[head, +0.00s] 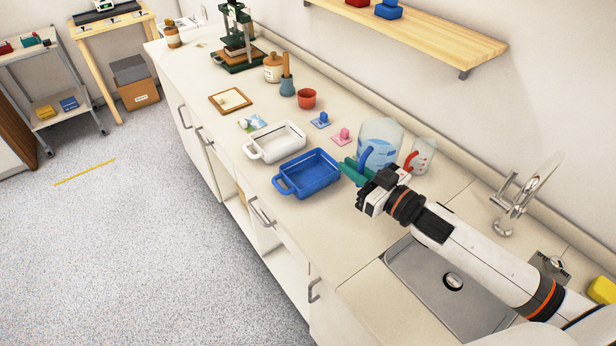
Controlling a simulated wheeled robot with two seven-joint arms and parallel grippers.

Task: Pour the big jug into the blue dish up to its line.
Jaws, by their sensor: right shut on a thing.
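The big clear jug (383,137) stands upright on the counter at the back, with a blue handle and bluish water inside. My right gripper (352,169) has green fingers and is shut on the jug's blue handle, at its front left side; the exact grip is partly hidden by the gripper. The blue dish (309,177) is a rectangular tray with handles, resting on the counter just left of the gripper. Its inside looks empty, and I cannot make out its line. My left gripper is not in view.
A smaller jug with a red handle (423,154) stands right of the big jug. A white dish (277,142) sits left of the blue dish. A sink (440,290) and tap (520,205) are at the right. A red cup (307,98) and small cards lie behind.

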